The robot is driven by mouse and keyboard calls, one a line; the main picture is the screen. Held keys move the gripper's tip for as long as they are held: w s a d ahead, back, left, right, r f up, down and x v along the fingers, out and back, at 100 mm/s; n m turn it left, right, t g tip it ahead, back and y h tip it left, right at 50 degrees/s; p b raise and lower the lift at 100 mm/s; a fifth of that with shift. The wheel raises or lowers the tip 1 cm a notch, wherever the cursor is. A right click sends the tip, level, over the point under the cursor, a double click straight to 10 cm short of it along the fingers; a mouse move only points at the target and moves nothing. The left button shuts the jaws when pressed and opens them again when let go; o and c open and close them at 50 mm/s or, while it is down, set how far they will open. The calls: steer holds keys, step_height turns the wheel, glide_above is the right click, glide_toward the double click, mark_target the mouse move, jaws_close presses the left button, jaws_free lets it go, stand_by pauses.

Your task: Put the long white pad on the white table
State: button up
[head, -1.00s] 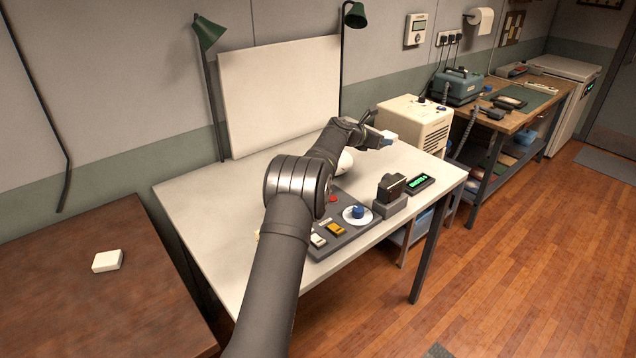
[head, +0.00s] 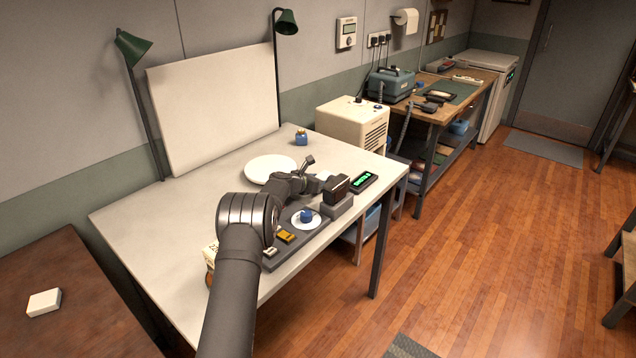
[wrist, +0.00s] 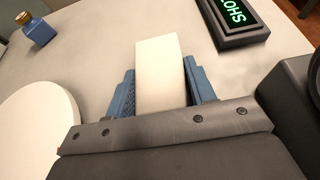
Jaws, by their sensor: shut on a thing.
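The long white pad (wrist: 160,72) is between the blue fingers of my gripper (wrist: 158,90) in the wrist view, its far end sticking out beyond the fingertips. In the head view my gripper (head: 312,176) is over the right part of the white table (head: 135,215), behind the black camera-like object. The pad is mostly hidden there by my arm and that object. The pad is over the tabletop; whether it touches the surface I cannot tell.
A round white plate (head: 262,167) lies left of my gripper, and a blue jar (head: 301,139) stands behind. A green-lit display (head: 363,182) and the black camera-like object (head: 337,188) are close on the right. A small white block (head: 44,301) lies on the brown table.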

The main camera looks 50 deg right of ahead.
steer(key=shift+f, duration=0.3)
steer(key=shift+f, duration=0.2)
steer(key=o, duration=1)
steer(key=shift+r, duration=0.1)
steer(key=shift+r, duration=0.15)
steer(key=shift+a+r, duration=0.15)
steer(key=shift+a, duration=0.25)
steer(key=v, duration=1.1)
